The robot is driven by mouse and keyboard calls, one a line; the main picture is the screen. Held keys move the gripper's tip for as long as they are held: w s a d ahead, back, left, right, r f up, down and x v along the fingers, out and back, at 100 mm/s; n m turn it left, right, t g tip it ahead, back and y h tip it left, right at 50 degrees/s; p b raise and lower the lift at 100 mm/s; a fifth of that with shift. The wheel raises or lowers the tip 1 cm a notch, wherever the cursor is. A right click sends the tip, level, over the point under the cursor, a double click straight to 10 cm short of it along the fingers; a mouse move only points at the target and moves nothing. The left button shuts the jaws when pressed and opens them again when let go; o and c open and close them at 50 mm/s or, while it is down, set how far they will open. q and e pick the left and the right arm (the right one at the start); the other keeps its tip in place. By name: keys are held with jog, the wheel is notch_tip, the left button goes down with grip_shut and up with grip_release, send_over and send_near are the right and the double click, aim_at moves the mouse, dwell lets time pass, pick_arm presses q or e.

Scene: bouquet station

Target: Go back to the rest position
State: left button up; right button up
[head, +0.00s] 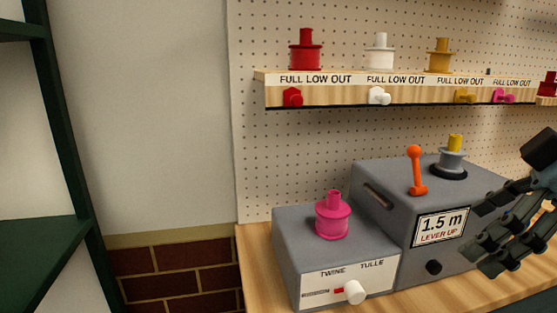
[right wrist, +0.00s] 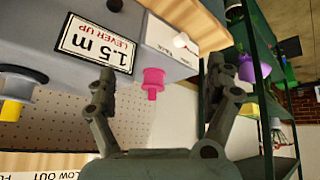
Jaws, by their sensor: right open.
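My right gripper (head: 484,234) is at the right edge of the head view, in front of the grey box's right side. Its fingers are spread and nothing is between them. In the right wrist view, the open fingers of my right gripper (right wrist: 163,78) show apart, with the pink spool and grey boxes beyond. I cannot tell whether it touches the box. My left gripper is not in view.
The large grey box (head: 382,205) has an orange lever (head: 415,170) and a yellow-topped grey spool (head: 452,160). The smaller box (head: 287,245) bears a pink spool (head: 332,217). A shelf (head: 340,95) holds several spools. A green rack (head: 70,150) stands left.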

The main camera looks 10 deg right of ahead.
jog(key=s+a+f+m+g+h, duration=0.25)
jog(key=s+f+m+h, duration=0.25)
jog(key=s+f+m, duration=0.75)
jog(key=s+d+f+n+b, duration=0.1)
jog(key=s+f+n+b, duration=0.15)
jog(key=f, duration=1.65)
jog(key=s+d+f+n+b, duration=0.1)
jog(key=s+f+b, duration=0.15)
jog(key=f, duration=1.55)
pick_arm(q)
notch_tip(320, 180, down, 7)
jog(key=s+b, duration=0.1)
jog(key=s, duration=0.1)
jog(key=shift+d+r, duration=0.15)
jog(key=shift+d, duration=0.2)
pick_arm(e)
jog(key=s+d+f+g, duration=0.1)
jog(key=s+f, duration=1.5)
jog(key=s, duration=0.1)
jog(key=shift+f+g, duration=0.15)
jog(key=shift+g, duration=0.2)
pick_arm(q)
jog(key=shift+b, duration=0.3)
